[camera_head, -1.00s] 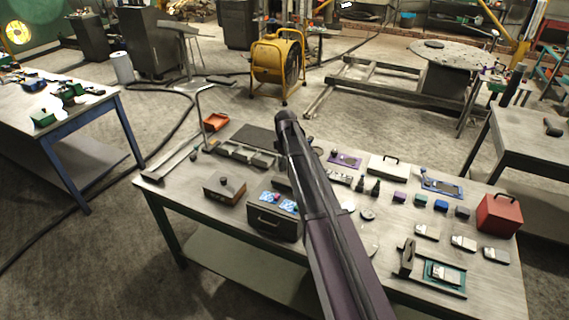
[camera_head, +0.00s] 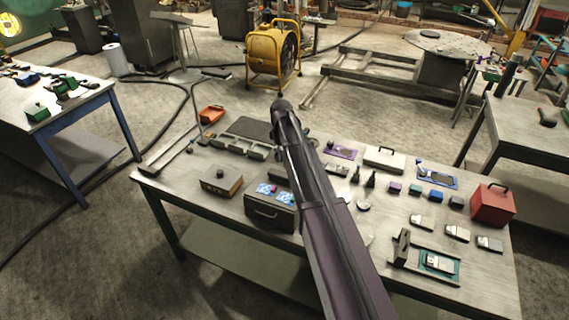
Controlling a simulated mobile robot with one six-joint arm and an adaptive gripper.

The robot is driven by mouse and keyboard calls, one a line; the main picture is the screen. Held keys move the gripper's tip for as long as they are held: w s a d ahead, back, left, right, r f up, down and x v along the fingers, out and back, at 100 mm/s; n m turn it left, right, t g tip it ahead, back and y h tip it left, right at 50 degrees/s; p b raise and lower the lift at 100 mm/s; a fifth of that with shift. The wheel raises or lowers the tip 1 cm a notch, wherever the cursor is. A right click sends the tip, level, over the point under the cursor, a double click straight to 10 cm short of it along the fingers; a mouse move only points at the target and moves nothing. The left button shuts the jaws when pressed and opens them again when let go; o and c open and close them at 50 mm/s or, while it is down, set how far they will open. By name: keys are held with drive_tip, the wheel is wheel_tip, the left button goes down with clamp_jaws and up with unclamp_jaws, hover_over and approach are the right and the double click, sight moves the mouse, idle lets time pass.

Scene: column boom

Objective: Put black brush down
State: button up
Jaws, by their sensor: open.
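I cannot pick out a black brush for sure in the head view. My dark arm rises from the lower edge across the middle of the workbench (camera_head: 330,290) and ends in a rounded joint near the bench's far side. My gripper does not show; I see no fingers, and the arm hides part of the bench behind it. Small upright black pieces (camera_head: 370,180) stand just right of the arm, too small to name. A dark object (camera_head: 547,117) lies on the right-hand table (camera_head: 520,140); I cannot tell what it is.
The bench carries a dark toolbox (camera_head: 270,213), a brown box (camera_head: 221,182), an orange tray (camera_head: 211,114), a white case (camera_head: 385,159), a red box (camera_head: 493,205) and several small blocks. A blue-legged table (camera_head: 85,112) stands left; a yellow fan (camera_head: 272,58) stands behind.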

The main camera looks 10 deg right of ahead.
drive_tip(key=s+m, duration=1)
drive_tip(key=s, duration=1.9)
drive_tip(key=shift+a+m, duration=0.15)
drive_tip(key=shift+m, duration=0.25)
drive_tip(key=shift+s+f, duration=0.1)
wheel_tip(320, 180, down, 10)
drive_tip(key=b, duration=1)
drive_tip(key=shift+f+b, duration=0.25)
drive_tip(key=shift+b, duration=0.1)
